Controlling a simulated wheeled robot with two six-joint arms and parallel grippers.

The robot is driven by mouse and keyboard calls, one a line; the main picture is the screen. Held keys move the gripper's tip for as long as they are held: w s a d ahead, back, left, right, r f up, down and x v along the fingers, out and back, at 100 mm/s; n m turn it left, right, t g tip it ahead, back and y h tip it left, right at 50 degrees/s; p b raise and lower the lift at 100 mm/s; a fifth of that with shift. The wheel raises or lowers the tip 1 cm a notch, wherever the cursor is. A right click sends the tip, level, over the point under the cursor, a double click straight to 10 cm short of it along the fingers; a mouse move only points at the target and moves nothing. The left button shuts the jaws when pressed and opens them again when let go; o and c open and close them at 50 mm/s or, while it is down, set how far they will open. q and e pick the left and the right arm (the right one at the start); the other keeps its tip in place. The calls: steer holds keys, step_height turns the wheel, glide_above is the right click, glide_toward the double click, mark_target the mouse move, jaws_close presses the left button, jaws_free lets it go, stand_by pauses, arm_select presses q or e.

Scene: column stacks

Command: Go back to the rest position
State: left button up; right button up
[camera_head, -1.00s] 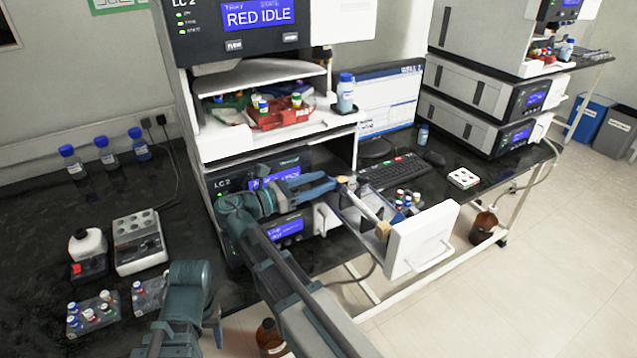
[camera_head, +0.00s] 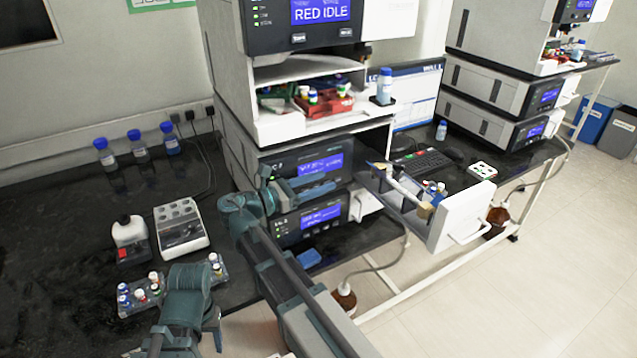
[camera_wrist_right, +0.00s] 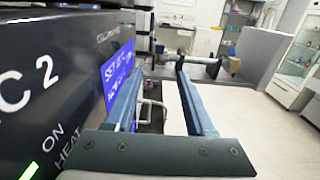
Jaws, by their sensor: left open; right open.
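My right gripper (camera_head: 305,190) is in front of the dark lower LC 2 unit (camera_head: 320,166). Its two blue fingers are apart with nothing between them, as the right wrist view shows (camera_wrist_right: 160,75). The unit's label and blue screen are close beside the left finger there. My left gripper (camera_head: 215,330) hangs low at the bottom left, mostly hidden by its own wrist, near a clear rack of vials (camera_head: 138,296). I see no object in it.
A tray drawer (camera_head: 463,217) with coloured vials stands pulled out right of my right gripper. A brown bottle (camera_head: 343,299) is below the bench edge.

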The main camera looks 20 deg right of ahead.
steer(key=s+a+f+m+y+p, duration=0.3)
steer(key=s+a+f+m+y, duration=0.4)
steer(key=f, duration=0.4)
steer(key=s+a+f+m+y+p, duration=0.1)
steer(key=s+a+m+y, duration=0.1)
steer(key=a, duration=0.3)
steer(key=s+a+f+m+g+y, duration=0.1)
steer(key=s+a+f+m+y, duration=0.1)
steer(key=s+a+m+y, duration=0.1)
steer(key=s+a+f+m+y+p, duration=0.1)
steer(key=s+a+f+m+y, duration=0.1)
steer(key=s+a+y, duration=0.3)
steer(key=a+m, duration=0.1)
steer(key=a, duration=0.3)
steer(key=shift+s+f+p, duration=0.15)
steer(key=shift+f+p, duration=0.1)
steer(key=shift+p, duration=0.1)
steer(key=shift+d, duration=0.15)
